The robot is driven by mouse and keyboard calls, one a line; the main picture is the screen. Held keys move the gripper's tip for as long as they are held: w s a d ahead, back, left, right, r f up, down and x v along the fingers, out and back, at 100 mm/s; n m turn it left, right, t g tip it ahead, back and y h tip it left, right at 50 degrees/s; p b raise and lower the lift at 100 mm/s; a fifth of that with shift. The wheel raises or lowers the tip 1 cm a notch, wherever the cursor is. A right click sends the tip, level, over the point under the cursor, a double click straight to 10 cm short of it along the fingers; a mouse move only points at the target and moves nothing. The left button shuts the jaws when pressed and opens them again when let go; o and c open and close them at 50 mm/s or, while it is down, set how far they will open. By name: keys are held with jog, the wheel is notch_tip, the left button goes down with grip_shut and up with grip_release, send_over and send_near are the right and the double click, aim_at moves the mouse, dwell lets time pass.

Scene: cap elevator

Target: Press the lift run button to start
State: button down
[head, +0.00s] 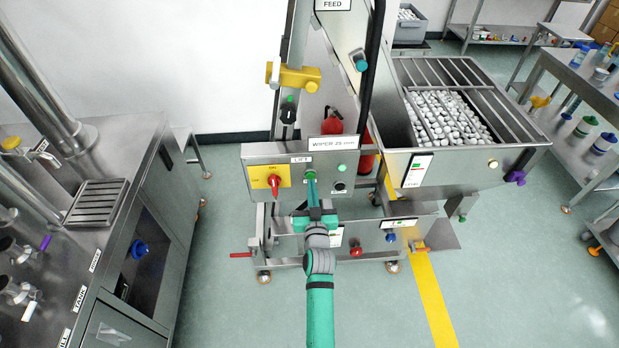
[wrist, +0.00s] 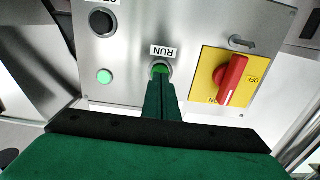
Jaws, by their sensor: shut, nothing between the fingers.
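The lift control box (head: 262,155) is a grey steel panel with a LIFT label in the head view. Its green run button (wrist: 161,67) sits just beside the RUN label (wrist: 163,50) in the wrist view, partly hidden by my fingertips. My gripper (wrist: 161,79) is shut and empty, its narrow green fingers pointing at the button. The fingertips overlap the button's edge; I cannot tell if they touch it. In the head view my gripper (head: 311,178) reaches up to the panel in front of the button.
On the same panel are a red rotary switch on a yellow plate (wrist: 229,78), a black button (wrist: 101,21) and a small green lamp (wrist: 104,76). A hopper of white caps (head: 455,115) stands right. A steel bench (head: 130,200) stands left. Open floor lies in front.

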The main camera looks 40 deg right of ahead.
jog(key=shift+v, duration=1.7)
jog(key=s+a+f+n+y, duration=0.2)
jog(key=s+a+f, duration=0.2)
jog(key=s+a, duration=0.55)
jog(key=s+a+f+n+y, duration=0.1)
jog(key=s+a+f+y, duration=0.15)
jog(key=s+a, duration=0.75)
jog(key=s+a+r+n+y, duration=0.1)
jog(key=s+a+r, duration=0.3)
jog(key=s+a, duration=0.4)
jog(key=s+a+r+n+y, duration=0.2)
jog(key=s+a+r+y, duration=0.2)
jog(key=s+a, duration=0.5)
jog(key=shift+r, duration=0.2)
